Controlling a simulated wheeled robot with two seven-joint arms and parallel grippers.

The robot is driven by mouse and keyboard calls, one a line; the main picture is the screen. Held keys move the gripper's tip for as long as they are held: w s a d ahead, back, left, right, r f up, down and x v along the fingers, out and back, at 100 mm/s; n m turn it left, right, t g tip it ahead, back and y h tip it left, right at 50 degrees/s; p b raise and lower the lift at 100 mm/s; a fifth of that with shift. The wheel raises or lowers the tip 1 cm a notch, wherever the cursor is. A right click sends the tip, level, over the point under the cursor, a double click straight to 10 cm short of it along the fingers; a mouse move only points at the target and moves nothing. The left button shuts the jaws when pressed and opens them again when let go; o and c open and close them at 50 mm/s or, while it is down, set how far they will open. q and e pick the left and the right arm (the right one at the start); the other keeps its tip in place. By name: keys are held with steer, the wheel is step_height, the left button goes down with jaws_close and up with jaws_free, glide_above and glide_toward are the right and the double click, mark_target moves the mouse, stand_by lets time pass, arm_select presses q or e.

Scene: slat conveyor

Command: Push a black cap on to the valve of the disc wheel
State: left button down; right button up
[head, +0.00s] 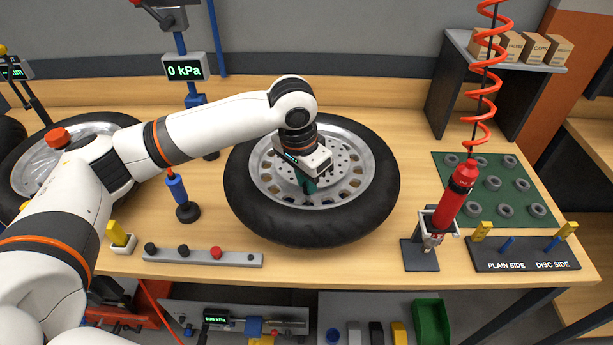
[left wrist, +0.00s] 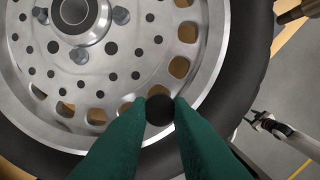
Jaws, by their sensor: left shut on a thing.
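The disc wheel (head: 376,205), a black tyre on a silver rim with holes, lies flat mid-bench; its rim also fills much of the left wrist view (left wrist: 130,68). My left gripper (head: 308,186) is over the near part of the rim. Its green fingers (left wrist: 160,112) are shut on a small round black cap (left wrist: 160,109), seen near the rim's outer edge. No valve shows; the cap and fingers hide what is under them, so I cannot tell if the cap touches it.
A grey strip (head: 240,258) at the bench's front edge holds black caps (head: 183,250) and a red one (head: 216,252). Another wheel (head: 22,165) lies at left. A red air tool (head: 455,195) stands in a holder at right, beside a green mat (head: 480,215).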

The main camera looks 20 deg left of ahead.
arm_select(q)
steer(key=shift+f, duration=0.3)
steer(key=c, duration=1.2)
jaws_free()
steer(key=shift+c, duration=0.2)
step_height(320, 180, up, 5)
steer(key=p, duration=0.5)
steer(key=shift+f+p, duration=0.1)
steer(key=shift+p, duration=0.25)
step_height(320, 180, up, 6)
steer(key=p, duration=0.7)
